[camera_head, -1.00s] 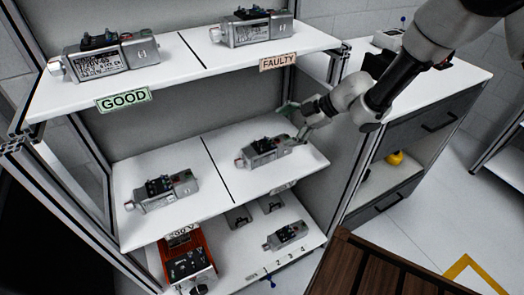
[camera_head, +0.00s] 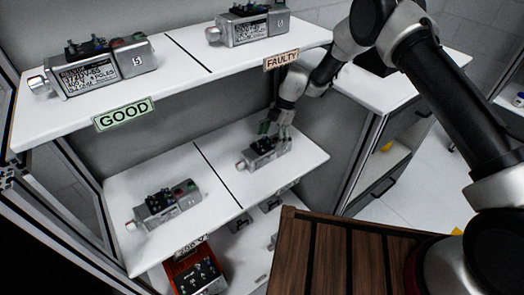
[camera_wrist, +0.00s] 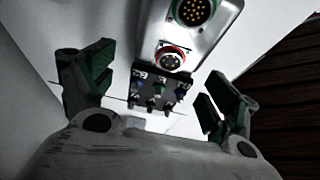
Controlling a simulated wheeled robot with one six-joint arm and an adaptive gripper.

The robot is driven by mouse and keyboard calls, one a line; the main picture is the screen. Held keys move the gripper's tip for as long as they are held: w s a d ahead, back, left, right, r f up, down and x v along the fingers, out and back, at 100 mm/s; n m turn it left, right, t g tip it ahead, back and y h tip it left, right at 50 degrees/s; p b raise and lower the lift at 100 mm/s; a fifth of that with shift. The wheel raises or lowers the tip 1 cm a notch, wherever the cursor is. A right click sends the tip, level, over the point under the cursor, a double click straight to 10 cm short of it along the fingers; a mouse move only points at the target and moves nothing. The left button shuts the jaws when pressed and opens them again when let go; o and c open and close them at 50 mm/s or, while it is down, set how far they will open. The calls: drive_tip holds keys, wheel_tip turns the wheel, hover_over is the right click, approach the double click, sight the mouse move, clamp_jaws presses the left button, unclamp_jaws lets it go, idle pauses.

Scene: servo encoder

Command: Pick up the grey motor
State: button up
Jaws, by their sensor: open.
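A grey motor (camera_head: 264,152) lies on the right half of the middle shelf, with a black terminal block on top. My gripper (camera_head: 276,130) is over this motor, its fingers pointing down. In the wrist view the motor (camera_wrist: 205,42) shows round pin connectors and the black terminal block, and my open gripper (camera_wrist: 158,95) has one finger on each side of it, with nothing held. Whether the fingers touch the motor cannot be told. Another grey motor (camera_head: 165,203) lies on the left half of the same shelf. Two more grey motors, left (camera_head: 95,68) and right (camera_head: 250,26), lie on the top shelf.
The top shelf carries a green GOOD label (camera_head: 123,113) and an orange FAULTY label (camera_head: 281,59). A red unit (camera_head: 195,272) is on the bottom shelf. A brown slatted wooden surface (camera_head: 335,250) is at the front right. A white-topped cabinet (camera_head: 375,92) stands at the right.

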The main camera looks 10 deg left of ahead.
sight(267, 149)
drive_tip(key=x, duration=0.5)
drive_tip(key=shift+s+f, duration=0.1)
drive_tip(key=shift+s, duration=0.15)
drive_tip(key=c, duration=1.6)
drive_tip(key=shift+o, duration=0.2)
drive_tip(key=shift+r, duration=0.2)
